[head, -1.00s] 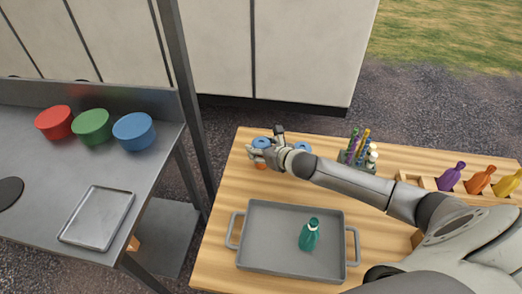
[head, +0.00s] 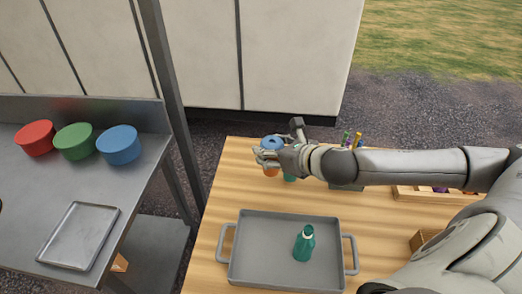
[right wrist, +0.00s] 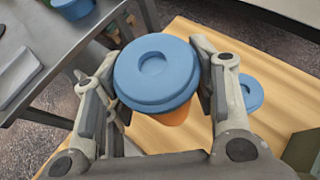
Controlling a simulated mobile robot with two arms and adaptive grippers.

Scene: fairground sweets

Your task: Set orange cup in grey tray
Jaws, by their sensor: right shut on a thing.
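The orange cup with a blue lid (right wrist: 156,72) is between the fingers of my right gripper (head: 268,160), which is shut on it. In the head view, the cup's blue lid (head: 271,142) shows above the fingers, and they hide most of its orange body. In the right wrist view it looks upright and larger than the other lid nearby. The grey tray (head: 250,215) with two side handles lies on the wooden table, nearer than the gripper. My left gripper is not in view.
A second blue-lidded cup (right wrist: 249,93) stands close beside the held one. A pen holder (head: 345,186) and a wooden rack (head: 430,193) are to the right. The tray's left half is clear. A metal counter with red, green and blue tubs (head: 119,146) stands left.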

